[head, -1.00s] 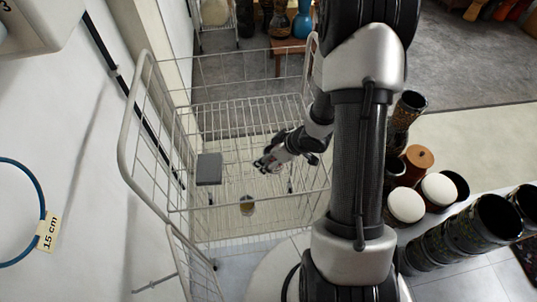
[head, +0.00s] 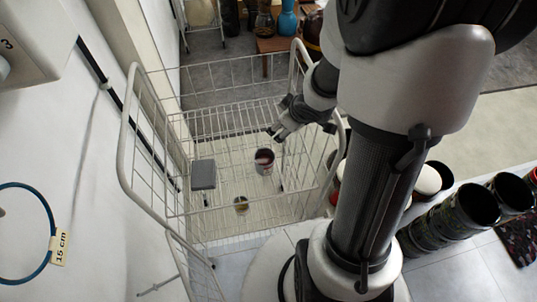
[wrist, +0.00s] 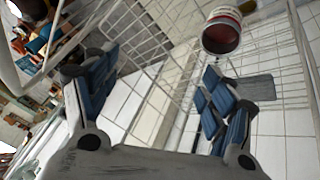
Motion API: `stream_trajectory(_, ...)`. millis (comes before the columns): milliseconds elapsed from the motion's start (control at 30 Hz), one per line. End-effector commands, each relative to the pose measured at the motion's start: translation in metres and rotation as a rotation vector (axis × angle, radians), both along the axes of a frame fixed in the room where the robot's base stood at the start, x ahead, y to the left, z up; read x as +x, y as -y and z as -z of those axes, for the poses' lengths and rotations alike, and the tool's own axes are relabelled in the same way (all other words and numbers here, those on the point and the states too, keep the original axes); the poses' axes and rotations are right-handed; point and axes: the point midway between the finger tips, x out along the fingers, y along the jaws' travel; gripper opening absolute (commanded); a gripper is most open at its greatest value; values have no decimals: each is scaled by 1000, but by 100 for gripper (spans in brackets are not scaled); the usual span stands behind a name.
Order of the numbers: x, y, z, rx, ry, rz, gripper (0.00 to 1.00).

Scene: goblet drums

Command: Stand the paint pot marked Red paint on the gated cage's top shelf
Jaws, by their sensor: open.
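Tall cage side rails rise around my gripper. Several dark drums (head: 469,208) stand at the right.

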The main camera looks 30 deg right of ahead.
Motion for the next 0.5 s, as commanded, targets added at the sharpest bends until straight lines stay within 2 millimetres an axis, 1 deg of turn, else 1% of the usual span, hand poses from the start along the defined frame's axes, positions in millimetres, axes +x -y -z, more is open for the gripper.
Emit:
stream_trajectory(33, 2, 1, -30, -48, 24, 44, 77)
stream_trajectory(67, -1, 1, -44, -70, 28, 78, 77)
stream_trajectory(100, -7, 0, -63, -91, 34, 124, 77)
stream_trajectory(133, -12, -2, -77, -101, 37, 157, 77)
stream_trajectory(200, -29, -12, -105, -104, 40, 230, 77)
stream_trajectory(267, -47, -26, -125, -85, 37, 284, 77)
stream_trajectory(333, -71, -46, -143, -41, 25, 333, 77)
stream_trajectory(367, -81, -56, -149, -17, 17, 347, 77)
stream_trajectory(400, -96, -70, -156, 20, 5, 360, 77)
stream_trajectory(500, -130, -105, -167, 115, -33, 368, 77)
